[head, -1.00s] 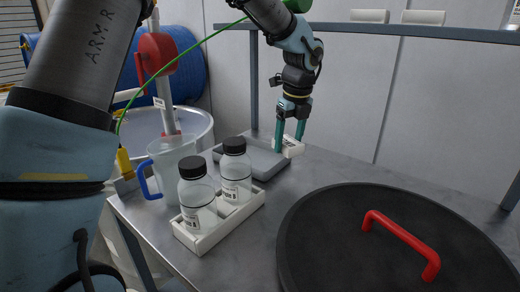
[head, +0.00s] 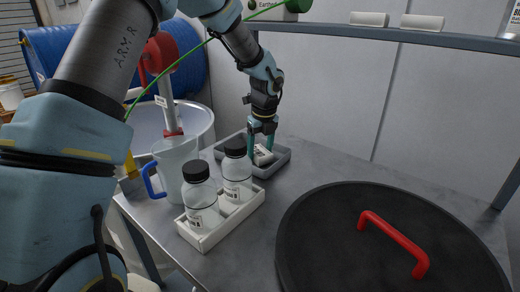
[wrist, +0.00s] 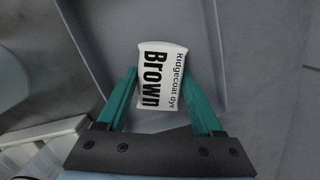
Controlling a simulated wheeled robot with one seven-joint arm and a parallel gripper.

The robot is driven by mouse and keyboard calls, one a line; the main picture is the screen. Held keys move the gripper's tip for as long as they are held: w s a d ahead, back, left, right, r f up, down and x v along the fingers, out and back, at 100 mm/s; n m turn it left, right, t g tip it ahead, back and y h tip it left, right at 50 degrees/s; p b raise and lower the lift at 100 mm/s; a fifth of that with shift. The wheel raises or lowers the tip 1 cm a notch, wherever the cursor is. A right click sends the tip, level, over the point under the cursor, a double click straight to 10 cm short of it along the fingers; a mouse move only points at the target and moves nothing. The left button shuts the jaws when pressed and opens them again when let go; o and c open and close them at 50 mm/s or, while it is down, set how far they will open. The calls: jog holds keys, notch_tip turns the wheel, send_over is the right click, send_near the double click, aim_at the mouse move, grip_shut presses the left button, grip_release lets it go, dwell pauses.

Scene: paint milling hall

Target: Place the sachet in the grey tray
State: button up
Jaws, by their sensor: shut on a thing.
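The sachet (wrist: 160,76) is white with black print reading "Ridgecoat dye Brown". It also shows in the head view (head: 262,155), between the teal fingers of my gripper (head: 262,150). In the wrist view my gripper (wrist: 162,92) is shut on the sachet, a finger on each side. The grey tray (head: 277,166) is at the back of the table. The sachet is over or inside the tray, within its outline. I cannot tell whether it touches the tray floor.
A white holder (head: 235,216) with two black-capped bottles stands in front of the tray. A clear jug (head: 172,165) with a blue handle is to its left. A large black lid (head: 335,240) with a red handle (head: 395,243) fills the right front. A shelf (head: 400,36) runs above the table's back.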

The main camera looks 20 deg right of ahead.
aim_at(264, 154)
jog(key=shift+f, duration=0.35)
jog(key=o, duration=1.4)
jog(key=shift+o, duration=0.2)
jog(key=shift+r, duration=0.1)
notch_tip(264, 154, up, 12)
jog(key=s+b, duration=0.1)
jog(key=shift+s, duration=0.4)
jog(key=shift+d, duration=0.15)
jog(key=shift+s, duration=0.1)
